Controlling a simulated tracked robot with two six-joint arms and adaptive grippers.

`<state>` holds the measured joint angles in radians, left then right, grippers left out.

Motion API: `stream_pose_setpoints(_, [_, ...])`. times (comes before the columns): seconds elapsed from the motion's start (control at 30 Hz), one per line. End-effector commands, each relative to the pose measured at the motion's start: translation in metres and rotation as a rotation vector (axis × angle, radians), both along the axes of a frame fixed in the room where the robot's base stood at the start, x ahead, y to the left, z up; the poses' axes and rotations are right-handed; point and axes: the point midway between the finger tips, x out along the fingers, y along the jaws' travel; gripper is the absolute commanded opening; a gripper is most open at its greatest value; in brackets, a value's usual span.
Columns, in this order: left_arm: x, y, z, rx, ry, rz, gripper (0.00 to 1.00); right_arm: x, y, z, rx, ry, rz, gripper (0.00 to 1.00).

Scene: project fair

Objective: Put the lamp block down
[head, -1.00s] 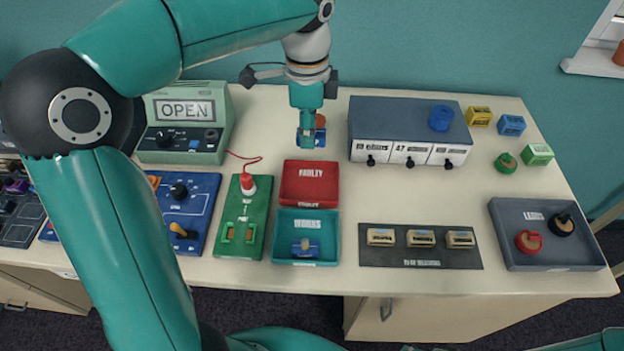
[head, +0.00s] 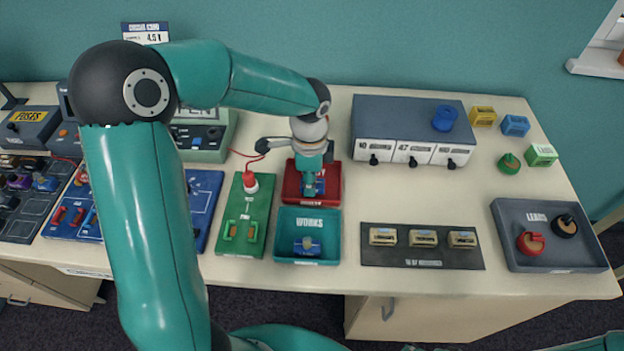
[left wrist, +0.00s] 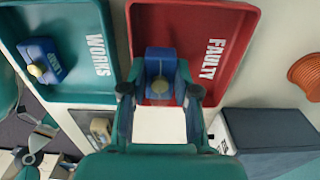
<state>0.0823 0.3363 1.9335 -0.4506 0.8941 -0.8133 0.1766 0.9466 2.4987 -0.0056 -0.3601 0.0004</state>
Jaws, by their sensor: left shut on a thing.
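My left gripper (head: 312,186) is over the red FAULTY tray (head: 291,184), pointing down. It is shut on the blue lamp block (left wrist: 161,60), which has a pale yellow bulb. In the left wrist view the block is between the two fingers, over the floor of the red tray (left wrist: 190,18). I cannot tell whether its underside touches the tray. The teal WORKS tray (head: 288,220) lies just in front of the red one and holds another blue lamp block (head: 307,246). My right gripper is not in view.
A green test board (head: 243,222) with a red-topped piece lies left of the trays. A grey drawer box (head: 400,112) stands at the back right. A dark mat (head: 400,260) with several blocks and a grey LEADS tray (head: 510,225) lie to the right.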

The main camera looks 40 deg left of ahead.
Motion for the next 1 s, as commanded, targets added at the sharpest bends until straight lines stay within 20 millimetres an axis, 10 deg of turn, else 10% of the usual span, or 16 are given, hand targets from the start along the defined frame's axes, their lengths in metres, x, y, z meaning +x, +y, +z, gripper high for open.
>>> stream_pose_setpoints(0.73, [0.0,0.0,-0.012,0.001,-0.001,0.001,0.0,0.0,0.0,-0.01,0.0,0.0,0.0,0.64])
stream_pose_setpoints(0.77, [0.0,0.0,-0.012,0.0,0.0,0.0,0.32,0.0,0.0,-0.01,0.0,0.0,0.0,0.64])
stream_pose_setpoints(1.0, [-0.001,0.0,-0.012,0.0,0.001,0.0,0.55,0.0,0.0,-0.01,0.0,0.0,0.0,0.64])
